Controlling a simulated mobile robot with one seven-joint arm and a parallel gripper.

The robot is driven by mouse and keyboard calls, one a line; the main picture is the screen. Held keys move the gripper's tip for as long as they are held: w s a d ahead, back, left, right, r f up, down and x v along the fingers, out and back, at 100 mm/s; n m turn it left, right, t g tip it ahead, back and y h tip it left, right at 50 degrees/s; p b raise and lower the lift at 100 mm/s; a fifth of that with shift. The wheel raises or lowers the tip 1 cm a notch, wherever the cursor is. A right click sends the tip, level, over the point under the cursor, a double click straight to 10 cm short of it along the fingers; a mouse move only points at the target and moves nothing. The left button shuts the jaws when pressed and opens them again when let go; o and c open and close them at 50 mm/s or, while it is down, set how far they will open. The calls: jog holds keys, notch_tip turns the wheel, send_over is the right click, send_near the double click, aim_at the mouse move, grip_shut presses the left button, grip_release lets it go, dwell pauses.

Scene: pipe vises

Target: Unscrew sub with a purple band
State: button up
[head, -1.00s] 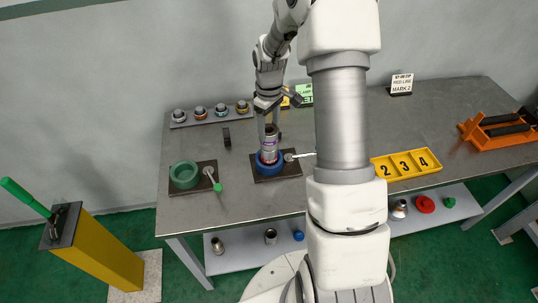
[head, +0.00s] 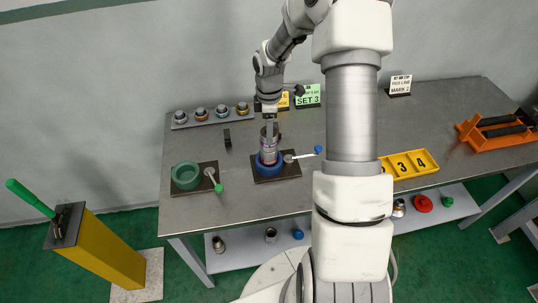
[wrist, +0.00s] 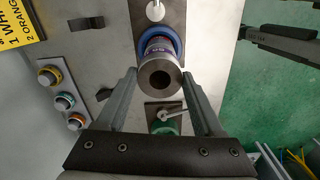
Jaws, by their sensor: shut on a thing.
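The sub (head: 268,148) is a grey metal cylinder standing upright in the blue vise (head: 257,165) on a dark base plate. A purple band and a red one show low on it, just above the blue ring. In the wrist view I look down on the sub's round end and bore (wrist: 160,78), with the purple band (wrist: 157,48) beyond. My gripper (head: 270,127) points down over the sub, shut on its upper part. In the wrist view its two fingers (wrist: 160,76) lie on either side of the sub's end.
A green vise (head: 185,187) with a green-knobbed handle stands empty to the left. A rack (head: 211,117) with several banded pieces is behind. A yellow numbered tray (head: 425,158) and an orange stand (head: 490,135) are to the right.

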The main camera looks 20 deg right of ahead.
grip_shut()
jog(key=shift+r+p, duration=0.5)
jog(key=shift+r, duration=0.2)
jog(key=shift+r+p, duration=1.4)
jog(key=shift+r, duration=0.55)
